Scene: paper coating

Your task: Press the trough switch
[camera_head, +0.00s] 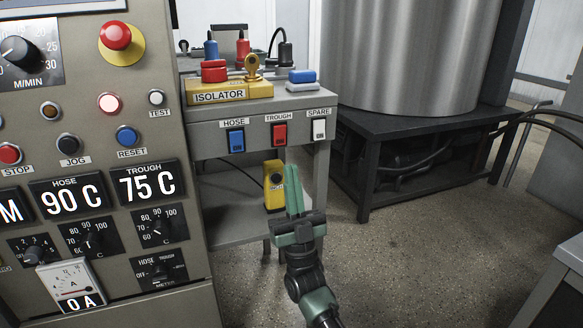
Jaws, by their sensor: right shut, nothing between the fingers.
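The trough switch (279,134) is a red rocker under the TROUGH label on the front edge of the grey bench (262,109). The blue hose switch (236,140) is to its left and the white spare switch (319,129) to its right. My right gripper (292,178) points upward with its green fingers together and nothing between them. Its fingertips appear just below the trough switch in the picture; I cannot tell how far in front of it they are. My left gripper is not in view.
A control panel (82,190) with dials and displays stands at the left. The bench top carries a yellow isolator box (230,92). A yellow device (272,186) stands on the lower shelf. A large metal tank (405,50) on a dark frame stands behind right. Open floor lies at right.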

